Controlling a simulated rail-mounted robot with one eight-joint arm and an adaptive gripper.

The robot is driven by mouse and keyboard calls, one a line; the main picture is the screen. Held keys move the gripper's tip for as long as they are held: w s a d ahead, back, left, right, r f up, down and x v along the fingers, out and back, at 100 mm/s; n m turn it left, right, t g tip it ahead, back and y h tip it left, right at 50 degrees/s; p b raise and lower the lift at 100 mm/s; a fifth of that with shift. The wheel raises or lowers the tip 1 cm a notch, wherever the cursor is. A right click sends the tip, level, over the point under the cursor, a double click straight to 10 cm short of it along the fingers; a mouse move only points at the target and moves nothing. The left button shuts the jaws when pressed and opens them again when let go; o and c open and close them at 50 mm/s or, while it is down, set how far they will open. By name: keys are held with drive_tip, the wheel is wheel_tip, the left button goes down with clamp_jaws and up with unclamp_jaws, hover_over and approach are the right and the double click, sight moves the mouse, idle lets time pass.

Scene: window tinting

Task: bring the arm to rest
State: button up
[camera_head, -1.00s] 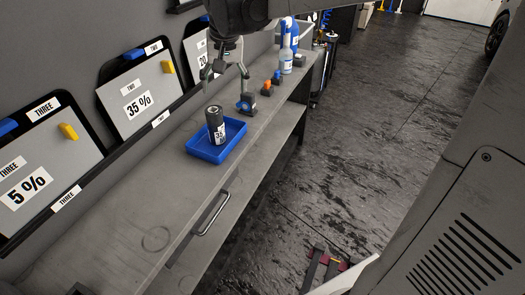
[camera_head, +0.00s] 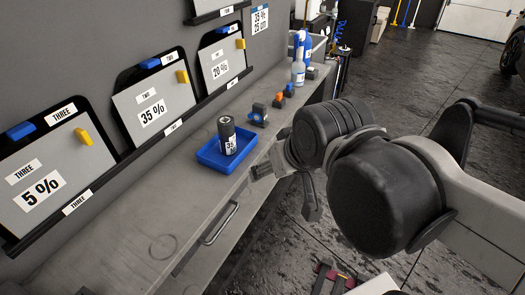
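My arm reaches in from the right and ends at my gripper (camera_head: 283,193), which is by the front edge of the bench (camera_head: 112,240). Its fingers are spread apart with nothing between them. Part of the gripper is hidden behind the thick dark wrist joints. A dark cylinder (camera_head: 227,136) with a white label reading 35 stands upright in a blue tray (camera_head: 211,161) on the bench, apart from the gripper and to its left.
Sample boards marked 5 % (camera_head: 47,178), 35 % (camera_head: 152,98) and 20 % (camera_head: 221,57) lean on the wall. Small blue and orange items (camera_head: 281,98) and spray bottles (camera_head: 299,65) stand farther back. A drawer handle (camera_head: 221,223) sticks out in front. Open floor lies right.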

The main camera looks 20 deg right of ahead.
drive_tip(key=shift+s+f, duration=0.25)
drive_tip(key=shift+f+b, duration=1.1)
idle(0.3)
